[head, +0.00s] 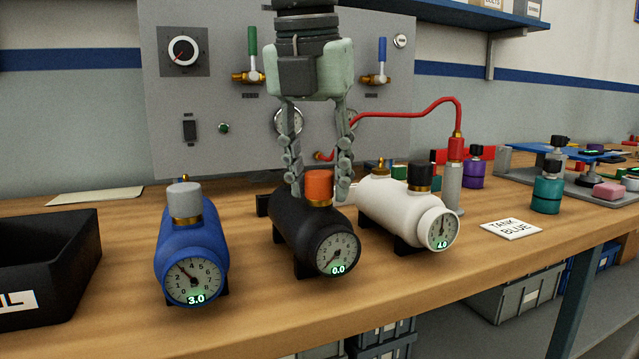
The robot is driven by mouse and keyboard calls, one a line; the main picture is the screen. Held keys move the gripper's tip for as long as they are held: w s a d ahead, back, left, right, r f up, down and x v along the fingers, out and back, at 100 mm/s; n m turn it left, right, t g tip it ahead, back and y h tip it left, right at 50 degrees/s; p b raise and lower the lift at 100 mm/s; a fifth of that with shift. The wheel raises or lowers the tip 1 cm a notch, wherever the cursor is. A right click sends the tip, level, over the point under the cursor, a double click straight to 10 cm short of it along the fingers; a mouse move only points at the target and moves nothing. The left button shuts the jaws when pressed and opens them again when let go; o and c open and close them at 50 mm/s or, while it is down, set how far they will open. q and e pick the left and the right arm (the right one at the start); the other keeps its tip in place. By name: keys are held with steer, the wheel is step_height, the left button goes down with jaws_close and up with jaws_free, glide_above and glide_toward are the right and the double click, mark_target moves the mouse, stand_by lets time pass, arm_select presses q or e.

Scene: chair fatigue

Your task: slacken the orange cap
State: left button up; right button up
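The orange cap (319,186) sits upright on top of the black tank (297,222) in the middle of the bench, above a brass collar. The tank's gauge (338,254) reads 0.0. My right gripper (319,190) points straight down from above, with one finger along each side of the cap. The fingers are partly closed, and the gap between them matches the cap's width, so they look shut on it. The exact contact is hard to see. My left gripper is not in view.
A blue tank (190,240) reading 3.0 stands to the left and a white tank (395,207) reading 4.0 close to the right. A red hose (410,108) arches behind the right finger. A black bin (48,262) is far left; a "TANK BLUE" card (511,229) lies right.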

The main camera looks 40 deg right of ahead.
steer(key=c, duration=0.4)
steer(key=n, duration=0.4)
steer(key=shift+t+y, duration=0.3)
steer(key=shift+t, duration=0.1)
steer(key=shift+c, duration=0.3)
steer(key=shift+r+n+y+p, duration=0.15)
steer(key=shift+n+y+p, duration=0.3)
steer(key=shift+n, duration=0.75)
steer(key=shift+d+n, duration=0.1)
steer(key=shift+n, duration=0.8)
